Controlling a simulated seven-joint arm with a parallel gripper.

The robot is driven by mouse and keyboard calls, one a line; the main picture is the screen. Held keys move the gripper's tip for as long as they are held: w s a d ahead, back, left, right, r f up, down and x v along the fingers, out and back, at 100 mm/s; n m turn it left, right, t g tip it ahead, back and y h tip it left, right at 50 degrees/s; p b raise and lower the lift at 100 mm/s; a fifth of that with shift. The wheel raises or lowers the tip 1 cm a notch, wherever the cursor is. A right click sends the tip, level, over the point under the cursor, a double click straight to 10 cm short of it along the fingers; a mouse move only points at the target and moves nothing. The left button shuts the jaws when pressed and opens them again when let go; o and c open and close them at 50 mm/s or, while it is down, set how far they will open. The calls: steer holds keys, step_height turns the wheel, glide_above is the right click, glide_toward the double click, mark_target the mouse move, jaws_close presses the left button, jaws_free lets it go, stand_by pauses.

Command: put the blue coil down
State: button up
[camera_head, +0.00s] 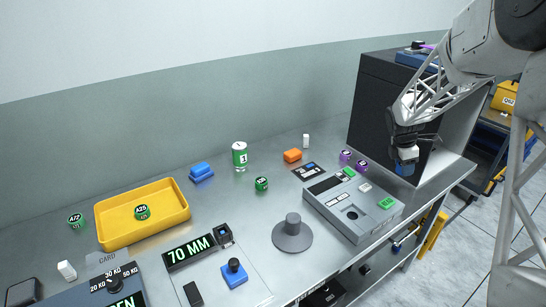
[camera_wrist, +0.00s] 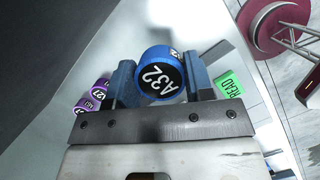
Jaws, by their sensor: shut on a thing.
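The blue coil (camera_wrist: 160,74) is a short cylinder with a black label reading A32. In the wrist view it sits between the two blue fingers of my gripper (camera_wrist: 160,82), which is shut on it. In the head view my gripper (camera_head: 405,167) hangs at the right end of the bench, in front of a dark cabinet. There I cannot tell the blue coil apart from the blue fingers. The gap beneath the coil is hard to judge.
Two purple coils (camera_head: 346,155) stand left of my gripper, beside a grey device (camera_head: 352,205) with green labels. The dark cabinet (camera_head: 378,105) stands close behind. A yellow tray (camera_head: 180,217), a green coil (camera_head: 261,184) and a grey pedestal (camera_head: 292,236) are further left.

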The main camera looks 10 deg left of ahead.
steer(key=a+f+n, duration=0.1)
steer(key=a+n, duration=0.2)
steer(key=a, duration=1.2)
steer(key=a+f+n+t, duration=0.1)
steer(key=a+f+n, duration=0.1)
steer(key=a, duration=1.2)
steer(key=s+a+f+n+t+y, duration=0.1)
steer(key=a+n, duration=0.2)
steer(key=a, duration=1.2)
steer(key=shift+s+a+f+n, duration=0.1)
steer(key=shift+a+f+n, duration=0.2)
glide_above(265, 156)
steer(key=shift+s+a+f, duration=0.15)
steer(key=shift+f, duration=0.65)
steer(key=shift+f, duration=1.7)
steer(key=shift+f, duration=0.15)
